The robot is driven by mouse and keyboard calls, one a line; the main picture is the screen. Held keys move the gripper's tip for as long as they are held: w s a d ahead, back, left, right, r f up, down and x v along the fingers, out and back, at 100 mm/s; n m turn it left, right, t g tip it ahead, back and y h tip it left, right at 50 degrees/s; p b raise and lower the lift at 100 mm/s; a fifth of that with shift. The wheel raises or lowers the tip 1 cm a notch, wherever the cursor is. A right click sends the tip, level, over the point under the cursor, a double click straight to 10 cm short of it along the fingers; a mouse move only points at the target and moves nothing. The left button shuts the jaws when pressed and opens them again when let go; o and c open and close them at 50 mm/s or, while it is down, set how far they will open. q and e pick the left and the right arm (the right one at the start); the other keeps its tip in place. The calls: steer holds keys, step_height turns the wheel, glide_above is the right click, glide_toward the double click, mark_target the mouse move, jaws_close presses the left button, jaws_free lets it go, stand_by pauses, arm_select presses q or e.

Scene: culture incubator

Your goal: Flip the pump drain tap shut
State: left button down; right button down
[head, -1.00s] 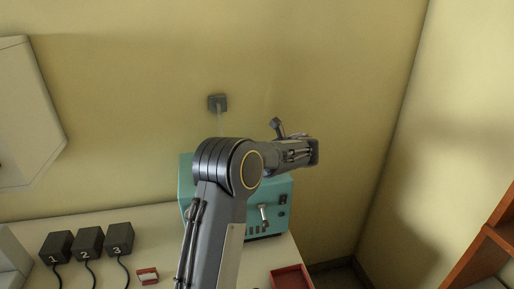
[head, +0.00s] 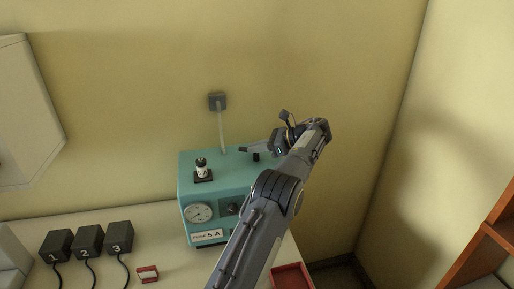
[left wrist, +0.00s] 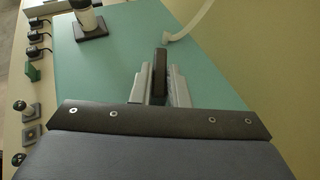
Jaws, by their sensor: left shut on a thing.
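The teal pump (head: 225,176) stands on the bench against the wall, with a round gauge (head: 198,213) and a label on its front. My left gripper (head: 250,151) reaches over the right part of the pump's top. In the left wrist view its two grey fingers (left wrist: 161,85) are shut on an upright dark bar (left wrist: 160,72), over the teal top. In the head view a short black piece (head: 256,157) shows just under the fingers. I cannot tell whether this is the drain tap's lever. My arm hides the right part of the pump's front. My right gripper is out of view.
A black-and-white fitting on a dark square base (head: 203,174) stands on the pump's top left. A pale hose (head: 221,130) runs from the wall box (head: 217,101) to the pump. Black numbered boxes (head: 88,242) with cables and red trays (head: 290,277) are on the bench.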

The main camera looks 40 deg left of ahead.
arm_select(q)
steer(key=shift+n+g, duration=0.5)
steer(key=shift+g, duration=0.1)
stand_by(0.3)
steer(key=c, duration=1.4)
jaws_free()
steer(key=shift+m+t, duration=0.5)
steer(key=shift+t, duration=0.1)
